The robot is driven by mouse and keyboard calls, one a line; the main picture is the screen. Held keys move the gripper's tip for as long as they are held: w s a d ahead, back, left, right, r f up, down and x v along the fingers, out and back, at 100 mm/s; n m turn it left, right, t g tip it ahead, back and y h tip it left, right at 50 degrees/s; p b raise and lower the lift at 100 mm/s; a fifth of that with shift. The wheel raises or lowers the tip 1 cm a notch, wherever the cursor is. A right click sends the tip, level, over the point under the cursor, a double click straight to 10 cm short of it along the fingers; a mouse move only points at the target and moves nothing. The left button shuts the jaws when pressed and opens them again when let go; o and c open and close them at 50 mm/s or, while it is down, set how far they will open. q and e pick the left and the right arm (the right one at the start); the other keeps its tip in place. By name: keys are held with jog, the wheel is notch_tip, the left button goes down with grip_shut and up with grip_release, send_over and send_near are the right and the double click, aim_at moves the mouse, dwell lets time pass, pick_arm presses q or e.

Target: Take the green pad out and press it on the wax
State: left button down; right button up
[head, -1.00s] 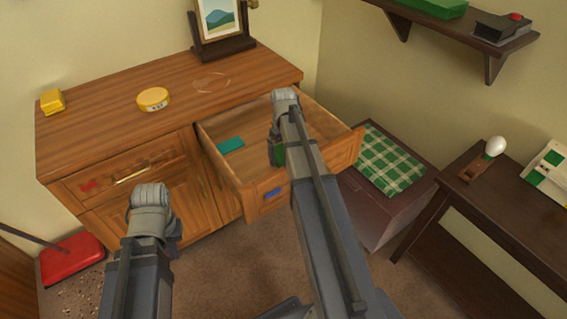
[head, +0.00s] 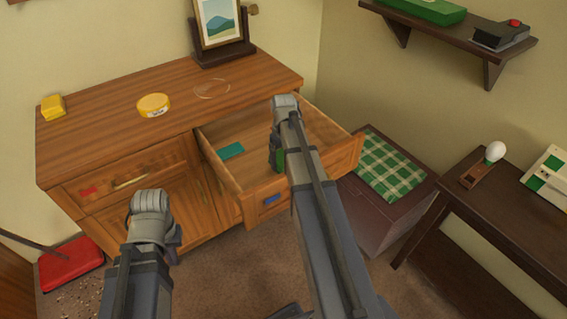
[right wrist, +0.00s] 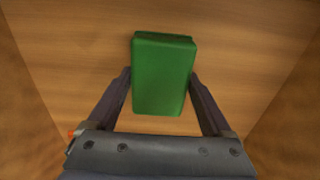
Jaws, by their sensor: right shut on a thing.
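The green pad (right wrist: 162,75) is a block between the fingers of my right gripper (right wrist: 161,88), which is shut on it. In the head view my right gripper (head: 277,160) is over the open drawer (head: 308,188), and a sliver of the green pad (head: 280,161) shows beside the arm. In the right wrist view wood lies beneath the pad; the gap, if any, cannot be told. A round yellow tin (head: 153,105), perhaps the wax, sits on the dresser top. My left gripper (head: 170,245) is in front of the dresser, its fingers mostly hidden by its wrist.
A teal piece (head: 231,151) lies in the drawer. The drawer's walls surround my right gripper. A yellow block (head: 52,107) and a framed picture (head: 220,28) stand on the dresser (head: 110,125). A dark table (head: 510,210) is at the right.

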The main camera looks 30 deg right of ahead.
aim_at(283, 159)
notch_tip(283, 159, up, 10)
jog(key=p, duration=1)
jog(key=shift+r, duration=0.1)
jog(key=o, duration=1)
jog(key=shift+c, duration=0.2)
jog(key=c, duration=0.7)
